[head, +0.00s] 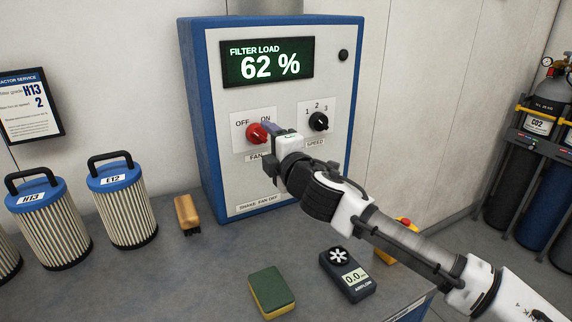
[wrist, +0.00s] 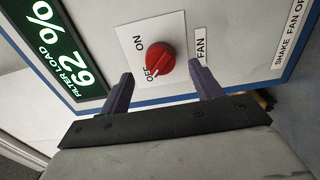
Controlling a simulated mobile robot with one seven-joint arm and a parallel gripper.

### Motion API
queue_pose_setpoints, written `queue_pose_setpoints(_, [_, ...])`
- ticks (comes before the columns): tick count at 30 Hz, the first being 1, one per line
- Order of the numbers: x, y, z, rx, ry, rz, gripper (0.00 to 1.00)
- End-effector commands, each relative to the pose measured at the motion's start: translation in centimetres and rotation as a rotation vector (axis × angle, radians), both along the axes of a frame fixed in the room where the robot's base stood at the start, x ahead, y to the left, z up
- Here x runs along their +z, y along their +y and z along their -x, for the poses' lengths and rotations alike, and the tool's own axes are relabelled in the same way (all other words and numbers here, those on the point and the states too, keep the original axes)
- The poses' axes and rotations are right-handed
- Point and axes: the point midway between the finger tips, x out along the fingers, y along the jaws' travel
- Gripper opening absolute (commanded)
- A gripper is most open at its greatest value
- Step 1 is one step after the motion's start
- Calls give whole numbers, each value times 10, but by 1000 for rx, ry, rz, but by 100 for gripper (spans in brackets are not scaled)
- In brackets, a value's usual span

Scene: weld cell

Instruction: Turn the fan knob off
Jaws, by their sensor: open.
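The red fan knob (head: 257,133) sits on a white plate marked OFF at left and ON at right, on the front of the blue-edged control cabinet (head: 216,165). In the wrist view the knob (wrist: 161,60) shows a pale pointer line that appears to lie towards OFF. My gripper (head: 270,131) is at the knob's right in the head view. In the wrist view my gripper (wrist: 162,84) is open, its two fingers apart on either side of the knob and short of it. Nothing is between them. Contact with the knob is not visible.
A black speed knob (head: 318,121) is right of the fan knob, behind my gripper. A display (head: 267,62) reads 62 %. The bench holds filter canisters (head: 122,205), a brush (head: 187,213), a sponge (head: 272,291) and an airflow meter (head: 347,275). Gas cylinders (head: 535,155) stand far right.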

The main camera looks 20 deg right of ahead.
Motion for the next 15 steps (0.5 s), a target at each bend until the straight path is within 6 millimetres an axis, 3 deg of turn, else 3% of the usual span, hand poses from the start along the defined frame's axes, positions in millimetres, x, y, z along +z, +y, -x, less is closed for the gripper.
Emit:
queue_pose_setpoints(6, [-3,-2,47,-2,1,3,64])
queue_pose_setpoints(15, [-1,-3,86,0,0,1,64])
